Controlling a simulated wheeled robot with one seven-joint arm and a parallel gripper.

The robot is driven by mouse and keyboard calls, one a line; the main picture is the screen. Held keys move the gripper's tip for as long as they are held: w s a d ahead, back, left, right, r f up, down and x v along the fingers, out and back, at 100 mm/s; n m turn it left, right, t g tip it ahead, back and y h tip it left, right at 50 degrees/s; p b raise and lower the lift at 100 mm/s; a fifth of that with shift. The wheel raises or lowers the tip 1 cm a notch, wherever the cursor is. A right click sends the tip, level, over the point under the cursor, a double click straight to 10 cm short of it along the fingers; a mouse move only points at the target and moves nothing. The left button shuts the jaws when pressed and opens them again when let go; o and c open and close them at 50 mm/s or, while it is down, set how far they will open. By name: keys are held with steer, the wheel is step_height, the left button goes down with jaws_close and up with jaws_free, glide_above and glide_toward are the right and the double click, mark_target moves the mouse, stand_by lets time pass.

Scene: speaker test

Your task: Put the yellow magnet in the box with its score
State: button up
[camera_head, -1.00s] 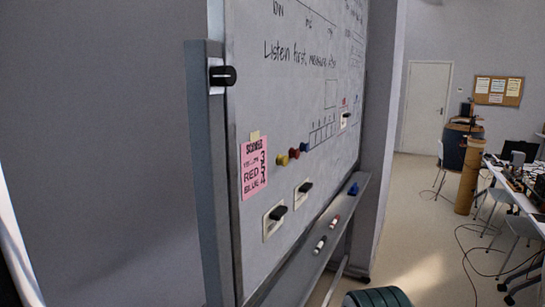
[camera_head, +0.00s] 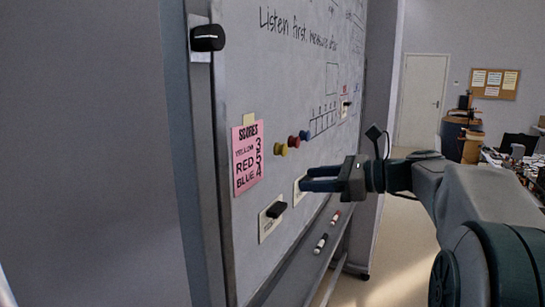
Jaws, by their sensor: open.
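The yellow magnet (camera_head: 281,149) is on the whiteboard (camera_head: 262,85), at the left end of a slanting row with a red magnet (camera_head: 293,141) and a blue magnet (camera_head: 305,135). The pink scores note (camera_head: 247,158) left of them lists YELLOW, RED and BLUE; the yellow score looks like 3. A drawn row of small numbered boxes (camera_head: 323,122) is right of the magnets; its digits are too small to read surely. My gripper (camera_head: 303,179) is open and empty, fingers pointing left, below and right of the yellow magnet in the picture.
A white plate with a black knob (camera_head: 272,217) is on the board below the magnets; another is mostly hidden behind my gripper. Markers (camera_head: 321,243) lie on the tray below. A black holder (camera_head: 207,38) sits at the board's left edge. Tables stand far right.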

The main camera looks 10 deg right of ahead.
steer(key=m+t+y, duration=0.2)
glide_toward(286, 149)
steer(key=x, duration=0.8)
steer(key=shift+a, duration=0.4)
steer(key=shift+c, duration=0.3)
steer(key=c, duration=0.7)
steer(key=shift+o, duration=0.2)
steer(key=shift+r, duration=0.1)
